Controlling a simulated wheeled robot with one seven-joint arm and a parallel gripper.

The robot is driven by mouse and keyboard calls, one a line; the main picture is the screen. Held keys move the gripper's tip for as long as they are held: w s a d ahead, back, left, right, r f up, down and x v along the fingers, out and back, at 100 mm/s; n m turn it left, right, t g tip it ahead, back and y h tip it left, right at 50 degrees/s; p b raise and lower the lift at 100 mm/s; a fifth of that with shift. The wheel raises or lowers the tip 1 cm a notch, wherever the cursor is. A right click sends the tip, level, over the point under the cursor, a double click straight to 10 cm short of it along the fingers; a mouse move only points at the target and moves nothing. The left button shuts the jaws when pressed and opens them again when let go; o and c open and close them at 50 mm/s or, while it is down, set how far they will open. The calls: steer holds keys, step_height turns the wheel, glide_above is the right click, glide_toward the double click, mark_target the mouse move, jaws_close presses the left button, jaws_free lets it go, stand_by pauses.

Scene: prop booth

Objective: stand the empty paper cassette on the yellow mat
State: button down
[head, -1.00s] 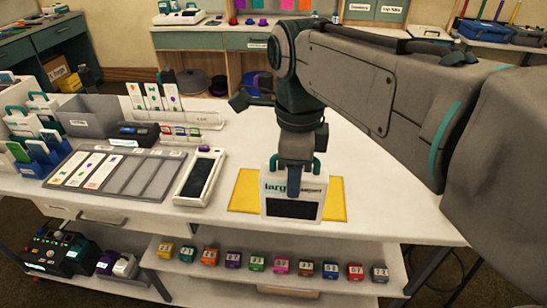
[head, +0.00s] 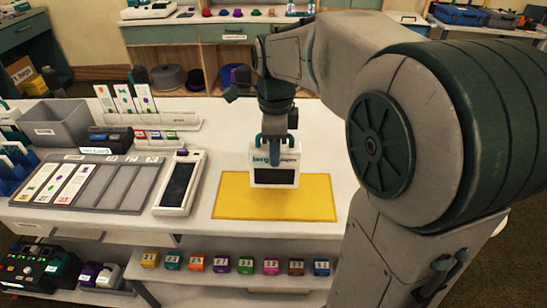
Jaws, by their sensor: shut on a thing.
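The paper cassette (head: 275,178) is a white, upright block with a teal handle, printed lettering and a dark window on its front. My gripper (head: 275,150) comes down from above and is shut on it at the top, with a finger in front of its face. The yellow mat (head: 275,207) lies flat near the table's front edge. The cassette is over the back half of the mat, with bare yellow in front and to both sides. I cannot tell for sure whether its bottom touches the mat.
A white device with a dark screen (head: 180,184) lies left of the mat. Further left are a grey slotted tray (head: 120,187) with cards and a grey bin (head: 58,122). Small numbered colored blocks (head: 222,264) line the shelf below. The table behind the mat is clear.

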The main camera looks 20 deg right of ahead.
steer(key=shift+f, duration=1.9)
steer(key=shift+f+b, duration=0.2)
steer(key=shift+b, duration=0.1)
steer(key=c, duration=0.9)
jaws_free()
steer(key=shift+r, duration=0.1)
